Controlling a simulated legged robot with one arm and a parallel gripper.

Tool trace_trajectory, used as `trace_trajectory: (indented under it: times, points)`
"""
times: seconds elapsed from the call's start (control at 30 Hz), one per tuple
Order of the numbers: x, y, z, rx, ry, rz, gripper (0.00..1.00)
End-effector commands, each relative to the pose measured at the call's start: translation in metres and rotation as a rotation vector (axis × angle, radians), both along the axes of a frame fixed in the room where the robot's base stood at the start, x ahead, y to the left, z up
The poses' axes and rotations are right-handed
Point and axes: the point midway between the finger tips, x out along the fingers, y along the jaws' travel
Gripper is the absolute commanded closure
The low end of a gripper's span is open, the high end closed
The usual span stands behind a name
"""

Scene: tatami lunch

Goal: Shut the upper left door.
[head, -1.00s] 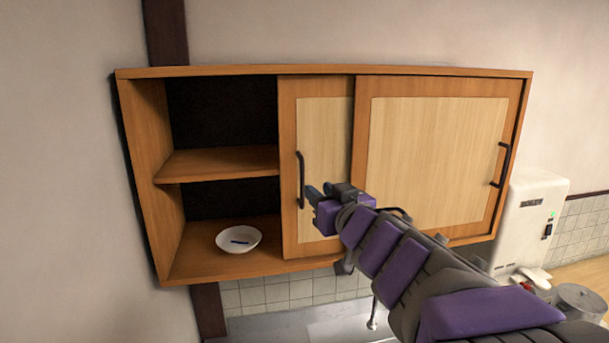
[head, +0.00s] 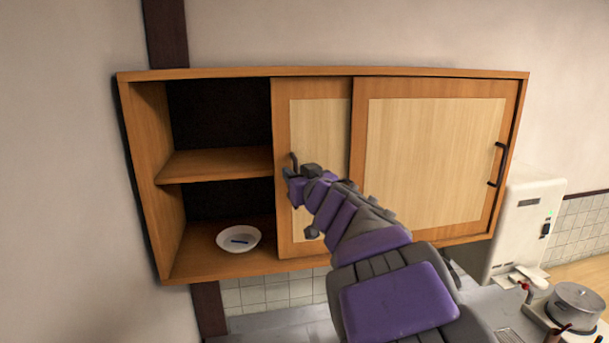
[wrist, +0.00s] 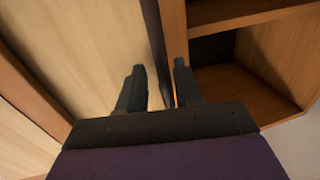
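The upper left door (head: 313,130) is a sliding wooden panel with a pale inset and a dark bar handle (head: 293,161) near its left edge. It stands partly behind the right door (head: 435,150), leaving the left side of the cabinet (head: 145,200) open. My gripper (head: 290,174) is at this handle and hides its lower part. In the wrist view my gripper's fingers (wrist: 158,85) are apart, with the dark handle bar (wrist: 153,35) running between them. I cannot tell whether they touch it.
The open bay has a middle shelf (head: 215,165) and a white plate (head: 239,238) with a small dark item on the cabinet floor. A white appliance (head: 525,225) and a metal pot (head: 575,303) are at lower right.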

Motion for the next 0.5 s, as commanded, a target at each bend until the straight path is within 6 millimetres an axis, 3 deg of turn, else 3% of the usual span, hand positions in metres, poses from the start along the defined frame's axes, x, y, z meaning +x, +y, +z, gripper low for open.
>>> trace_trajectory:
  times: [0.2,0.5]
  points:
    - [-0.009,-0.016,0.003,0.005,-0.002,-0.003,0.72]
    - [-0.009,-0.027,0.003,0.012,-0.001,-0.006,1.0]
